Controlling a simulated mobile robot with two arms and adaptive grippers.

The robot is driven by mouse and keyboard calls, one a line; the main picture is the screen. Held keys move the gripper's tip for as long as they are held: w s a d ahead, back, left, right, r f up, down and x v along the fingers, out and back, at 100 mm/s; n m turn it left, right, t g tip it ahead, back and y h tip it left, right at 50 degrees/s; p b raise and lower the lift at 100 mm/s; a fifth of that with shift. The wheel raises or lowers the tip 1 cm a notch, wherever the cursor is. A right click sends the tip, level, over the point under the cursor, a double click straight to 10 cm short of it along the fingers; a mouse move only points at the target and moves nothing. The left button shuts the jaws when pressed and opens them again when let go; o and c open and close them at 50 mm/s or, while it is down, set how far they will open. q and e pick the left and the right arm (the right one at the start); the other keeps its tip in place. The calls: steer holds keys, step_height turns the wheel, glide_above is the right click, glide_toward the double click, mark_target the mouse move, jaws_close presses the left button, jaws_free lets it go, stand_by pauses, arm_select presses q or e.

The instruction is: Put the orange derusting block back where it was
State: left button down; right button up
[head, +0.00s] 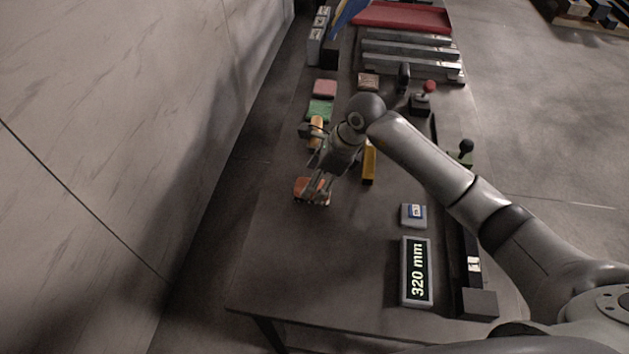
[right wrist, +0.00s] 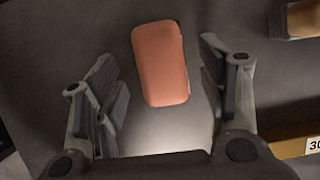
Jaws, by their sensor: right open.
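The orange derusting block (head: 303,184) lies on the dark table near its left edge, partly covered by my gripper in the head view. In the right wrist view the block (right wrist: 161,64) lies flat and slightly tilted, between and beyond the fingertips. My right gripper (head: 315,188) is over the block. Its fingers (right wrist: 160,85) are open, one on each side of the block, with a gap showing on both sides. My left gripper is in neither view.
A pink block (head: 325,88), a green block (head: 320,110) and an object with a tan part (head: 316,128) lie farther back. A yellow bar (head: 369,163) is to the right. A display reading 320 mm (head: 416,272) is at the front. The table's front left is clear.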

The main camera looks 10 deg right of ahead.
steer(key=b+v, duration=0.1)
steer(key=v, duration=0.9)
steer(key=shift+r, duration=0.25)
steer(key=shift+s+d+f, duration=0.1)
